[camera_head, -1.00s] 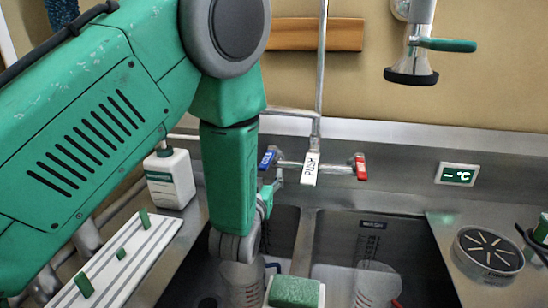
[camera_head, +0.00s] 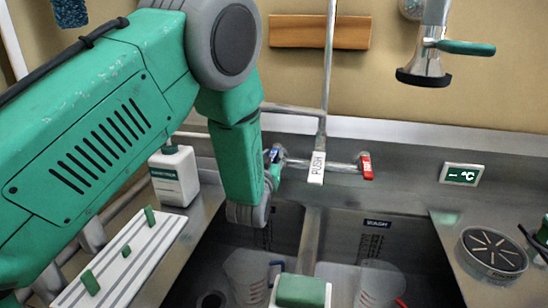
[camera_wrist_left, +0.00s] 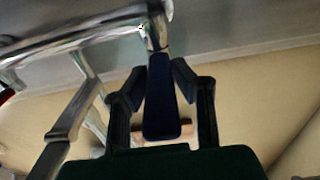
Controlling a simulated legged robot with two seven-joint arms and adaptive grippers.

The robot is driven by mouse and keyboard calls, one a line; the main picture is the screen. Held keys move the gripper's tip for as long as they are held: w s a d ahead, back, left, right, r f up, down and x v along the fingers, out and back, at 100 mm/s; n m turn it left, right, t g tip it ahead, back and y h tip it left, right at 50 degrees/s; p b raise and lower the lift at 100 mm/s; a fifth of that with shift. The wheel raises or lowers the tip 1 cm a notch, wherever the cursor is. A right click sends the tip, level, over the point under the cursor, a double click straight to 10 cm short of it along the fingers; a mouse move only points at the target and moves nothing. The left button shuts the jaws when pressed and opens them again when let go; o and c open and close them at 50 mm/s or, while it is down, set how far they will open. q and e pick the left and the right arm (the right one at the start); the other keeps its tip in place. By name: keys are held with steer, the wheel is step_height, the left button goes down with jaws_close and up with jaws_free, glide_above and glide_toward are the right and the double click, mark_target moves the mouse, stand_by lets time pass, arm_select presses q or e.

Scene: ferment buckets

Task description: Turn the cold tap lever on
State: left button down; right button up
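The cold tap lever with its blue handle (camera_head: 274,155) is at the left end of the tap crossbar, partly covered by my left gripper (camera_head: 273,172). In the left wrist view the dark blue lever (camera_wrist_left: 160,98) lies between the two dark fingers of my left gripper (camera_wrist_left: 160,72). The fingertips are drawn in close on both sides of the lever and look to touch it. The red tap lever (camera_head: 366,166) is at the right end of the crossbar. My right gripper is not in view.
A white PUSH tag (camera_head: 317,167) hangs at the middle of the tap. Below are two sink basins with clear jugs (camera_head: 246,276) and a green sponge (camera_head: 301,291). A white bottle (camera_head: 174,176) stands left, and a spray head (camera_head: 425,65) hangs at upper right.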

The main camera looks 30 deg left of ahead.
mark_target(272, 150)
arm_select(q)
steer(key=shift+a, duration=0.2)
steer(key=shift+d+f+h, duration=0.1)
steer(key=shift+d+h, duration=0.1)
steer(key=shift+h, duration=0.2)
steer(key=shift+a+m+h, duration=0.1)
steer(key=shift+m+h, duration=0.2)
steer(key=shift+m, duration=0.1)
steer(key=a+m+h, duration=0.1)
steer(key=h, duration=0.1)
steer(key=a+m+h, duration=0.1)
steer(key=h, duration=0.1)
steer(key=shift+m+t+b, duration=0.3)
steer(key=shift+m+b, duration=0.1)
steer(key=shift+w+a+m+g+h, duration=0.1)
steer(key=shift+a+m+g+h, duration=0.15)
steer(key=shift+m+h, duration=0.6)
steer(key=shift+a+m+g+h, duration=0.25)
steer(key=shift+m+h, duration=0.15)
steer(key=shift+h, duration=0.8)
steer(key=shift+w+a+m+g+h, duration=0.1)
steer(key=shift+a+m+g+h, duration=0.15)
steer(key=shift+m+h, duration=0.6)
